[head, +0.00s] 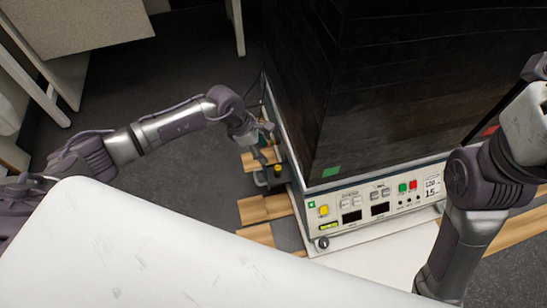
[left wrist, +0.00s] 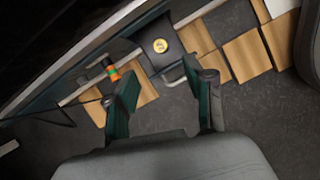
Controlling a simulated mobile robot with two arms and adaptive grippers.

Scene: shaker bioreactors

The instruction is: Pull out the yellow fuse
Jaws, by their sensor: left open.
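A round yellow piece, which looks like the yellow fuse (left wrist: 160,46), sits on a dark box on the side of the machine. It also shows small in the head view (head: 277,170). My left gripper (left wrist: 164,84) is open and empty. Its two dark green fingers point toward the dark box, with the yellow piece ahead of the gap between them and apart from both. In the head view my left gripper (head: 264,150) is beside the machine's left side, just above the yellow piece. My right arm shows at the right, but its gripper cannot be made out.
The large dark machine (head: 400,80) has a front panel (head: 378,204) with buttons and displays. An orange and green part (left wrist: 113,72) sticks out close to my left finger. Wooden blocks (head: 262,208) lie around the machine's base. Dark floor is clear to the left.

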